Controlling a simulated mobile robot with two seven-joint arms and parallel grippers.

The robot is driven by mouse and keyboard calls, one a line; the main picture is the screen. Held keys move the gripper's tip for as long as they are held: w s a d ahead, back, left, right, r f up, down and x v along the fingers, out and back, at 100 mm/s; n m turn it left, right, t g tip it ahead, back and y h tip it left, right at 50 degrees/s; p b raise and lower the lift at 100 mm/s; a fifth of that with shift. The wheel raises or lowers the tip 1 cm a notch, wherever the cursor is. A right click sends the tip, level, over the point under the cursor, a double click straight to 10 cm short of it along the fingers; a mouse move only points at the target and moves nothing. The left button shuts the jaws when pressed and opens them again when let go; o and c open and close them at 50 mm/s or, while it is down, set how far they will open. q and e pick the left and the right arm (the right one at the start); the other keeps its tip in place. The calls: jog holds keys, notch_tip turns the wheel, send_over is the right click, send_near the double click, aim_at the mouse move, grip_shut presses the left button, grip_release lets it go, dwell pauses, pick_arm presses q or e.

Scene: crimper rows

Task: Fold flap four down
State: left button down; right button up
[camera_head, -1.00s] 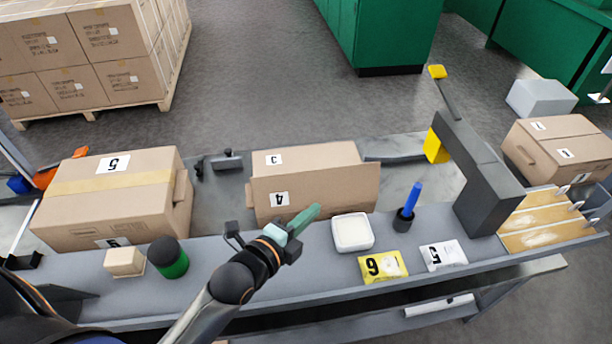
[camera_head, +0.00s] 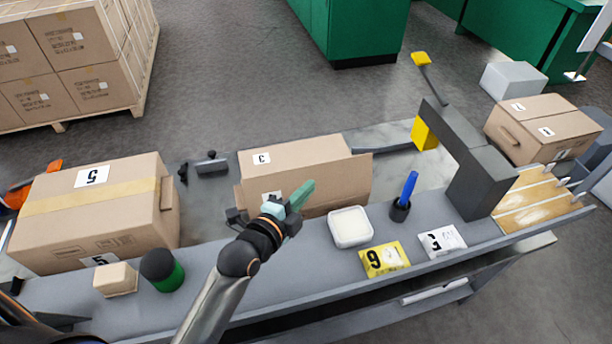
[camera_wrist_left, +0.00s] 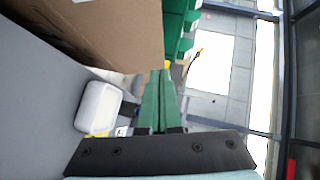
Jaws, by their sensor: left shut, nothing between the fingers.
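An open cardboard carton stands in the middle, behind the bench. Flap three (camera_head: 290,155), labelled 3, lies folded over its far side. Flap four (camera_head: 340,185) is on the near side, facing me and leaning out, with its label (camera_head: 271,197) partly hidden by my gripper. My left gripper (camera_head: 304,192) has its green fingers shut and empty, in front of flap four in the head view; I cannot tell whether they touch. In the left wrist view the shut fingers (camera_wrist_left: 158,100) point past a brown cardboard face (camera_wrist_left: 115,35). My right gripper is not in view.
A taped carton (camera_head: 95,215) stands left. A grey and yellow post (camera_head: 465,160) rises right.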

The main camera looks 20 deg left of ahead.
aim_at(315, 167)
pick_arm(q)
jog(key=w, duration=0.1)
jog(key=w+a+f, duration=0.1)
jog(key=w, duration=0.2)
jog(key=shift+w+a+f, duration=0.15)
jog(key=shift+w+f, duration=0.1)
jog(key=shift+w, duration=0.05)
jog(key=shift+w+a+f, duration=0.1)
jog(key=shift+w+a, duration=0.15)
jog(key=shift+w, duration=0.1)
